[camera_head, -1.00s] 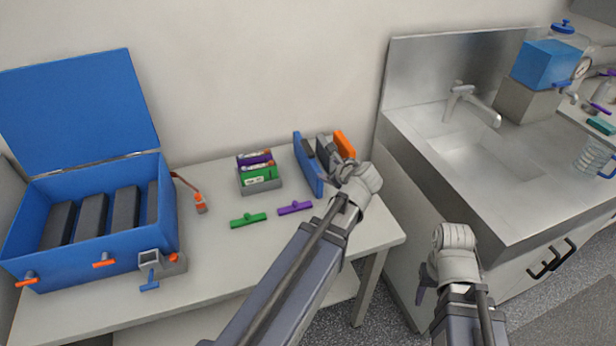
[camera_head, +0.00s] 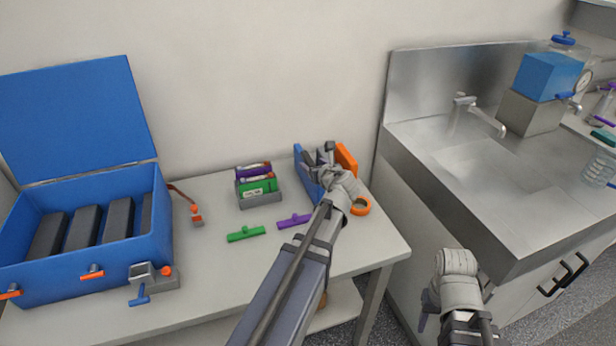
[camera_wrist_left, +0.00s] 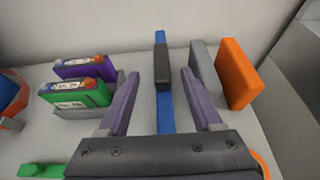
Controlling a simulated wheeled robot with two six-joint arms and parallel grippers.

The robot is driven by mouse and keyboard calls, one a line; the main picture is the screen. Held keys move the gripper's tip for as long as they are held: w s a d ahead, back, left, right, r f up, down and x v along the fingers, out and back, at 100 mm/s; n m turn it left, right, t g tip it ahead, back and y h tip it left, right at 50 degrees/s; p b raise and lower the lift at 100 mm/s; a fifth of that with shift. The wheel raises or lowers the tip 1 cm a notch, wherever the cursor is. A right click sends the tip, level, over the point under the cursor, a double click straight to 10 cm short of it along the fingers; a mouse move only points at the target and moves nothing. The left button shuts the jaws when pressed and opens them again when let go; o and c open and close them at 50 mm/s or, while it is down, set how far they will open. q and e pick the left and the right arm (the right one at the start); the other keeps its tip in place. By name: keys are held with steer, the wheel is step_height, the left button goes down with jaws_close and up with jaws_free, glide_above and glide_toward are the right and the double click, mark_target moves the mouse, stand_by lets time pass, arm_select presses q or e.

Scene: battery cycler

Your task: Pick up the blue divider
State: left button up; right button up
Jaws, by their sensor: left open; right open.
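The blue divider (camera_head: 298,158) stands upright on the bench and is partly hidden by my left arm. In the left wrist view the blue divider (camera_wrist_left: 165,112) runs between the two fingers, with a dark pad on its top edge. My left gripper (camera_head: 322,156) is open over it, one finger on each side; it also shows in the left wrist view (camera_wrist_left: 160,76). I see a gap on both sides of the divider. My right gripper (camera_head: 428,304) is open and away from the bench, in front of the sink cabinet.
A grey divider (camera_wrist_left: 203,65) and an orange divider (camera_head: 346,160) stand right of the blue one. A rack with a purple and a green battery (camera_head: 259,186) stands left. Green (camera_head: 246,234) and purple (camera_head: 294,221) T-shaped pieces and an orange ring (camera_head: 361,206) lie nearby.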

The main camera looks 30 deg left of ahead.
mark_target(310, 161)
arm_select(q)
steer(key=b+x, duration=0.1)
steer(key=x, duration=0.4)
steer(key=shift+w+d+b, duration=0.1)
steer(key=shift+w+b, duration=0.05)
steer(key=shift+b, duration=0.25)
steer(key=shift+c, duration=0.4)
jaws_close()
stand_by(0.5)
